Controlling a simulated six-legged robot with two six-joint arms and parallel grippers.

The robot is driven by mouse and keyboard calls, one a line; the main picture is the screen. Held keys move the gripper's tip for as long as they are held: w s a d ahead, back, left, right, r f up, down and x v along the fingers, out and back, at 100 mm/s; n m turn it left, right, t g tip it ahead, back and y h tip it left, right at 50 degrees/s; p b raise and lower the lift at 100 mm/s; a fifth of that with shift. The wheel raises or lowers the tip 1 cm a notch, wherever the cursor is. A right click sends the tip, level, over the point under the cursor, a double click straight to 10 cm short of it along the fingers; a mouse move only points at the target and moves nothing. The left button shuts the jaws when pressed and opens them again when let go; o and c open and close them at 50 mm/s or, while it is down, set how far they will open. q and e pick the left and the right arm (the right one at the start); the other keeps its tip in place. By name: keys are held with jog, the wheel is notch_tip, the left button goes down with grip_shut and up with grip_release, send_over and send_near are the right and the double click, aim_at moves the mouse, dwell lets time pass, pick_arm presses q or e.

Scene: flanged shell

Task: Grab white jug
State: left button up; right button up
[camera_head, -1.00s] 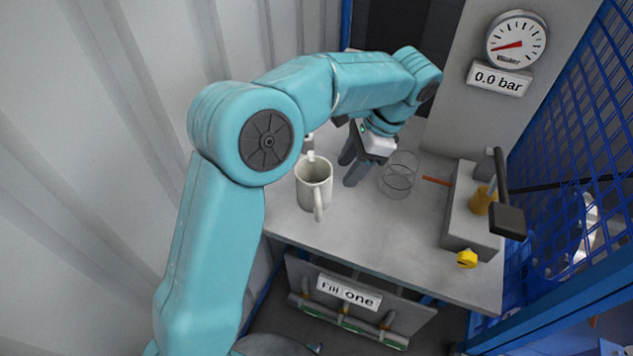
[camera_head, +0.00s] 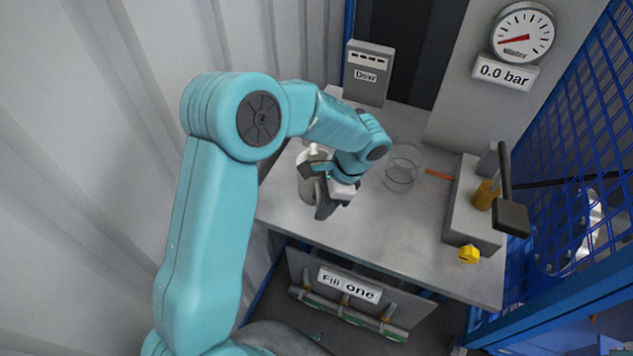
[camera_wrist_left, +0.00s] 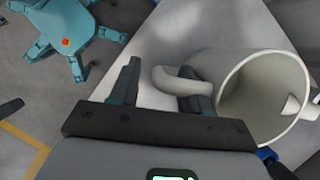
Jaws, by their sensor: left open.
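The white jug (camera_head: 309,183) stands on the grey table at its left side, partly hidden behind my left gripper (camera_head: 322,190) in the head view. In the left wrist view the jug (camera_wrist_left: 243,84) shows its open mouth at the right and its handle (camera_wrist_left: 181,80) toward the left. My left gripper (camera_wrist_left: 158,88) is open, its two fingers apart. The handle reaches into the space between the fingers, and the right finger overlaps the handle near the jug's wall. Whether they touch I cannot tell. My right gripper is in neither view.
A clear glass (camera_head: 403,168) stands right of the jug. A grey block (camera_head: 471,207) with a black-handled lever (camera_head: 508,206) and a yellow knob (camera_head: 469,254) is at the table's right. A grey box (camera_head: 369,73) stands at the back. The table's front middle is clear.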

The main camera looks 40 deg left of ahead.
pick_arm(q)
jog(key=shift+s+a+f, duration=0.15)
jog(key=shift+a+f, duration=0.05)
jog(key=shift+f, duration=0.25)
jog(key=shift+s, duration=0.15)
jog(key=shift+f, duration=0.1)
grip_shut()
